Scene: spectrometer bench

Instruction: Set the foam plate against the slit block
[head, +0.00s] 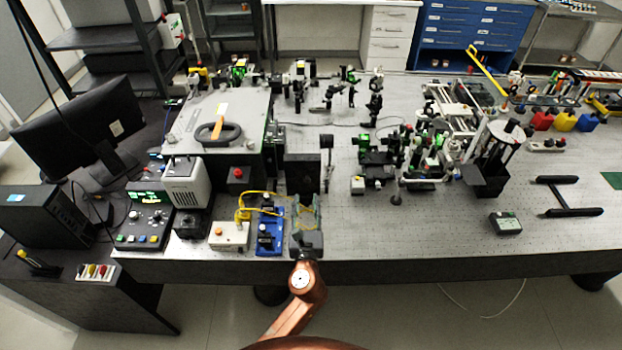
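My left gripper (307,208) reaches in from the front edge of the bench. Its two fingers are apart, pointing away from me, and I see nothing clearly held between them. Just beyond the fingertips stands a dark, upright, block-like piece (302,173). I cannot tell whether it is the slit block, the foam plate, or both together. No separate foam plate can be made out. My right gripper is not in view.
Left of my gripper are a blue fixture (270,232) with a yellow cable (243,213) and a white box (230,235). A thin post-mounted part (326,150) stands right of the dark piece.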

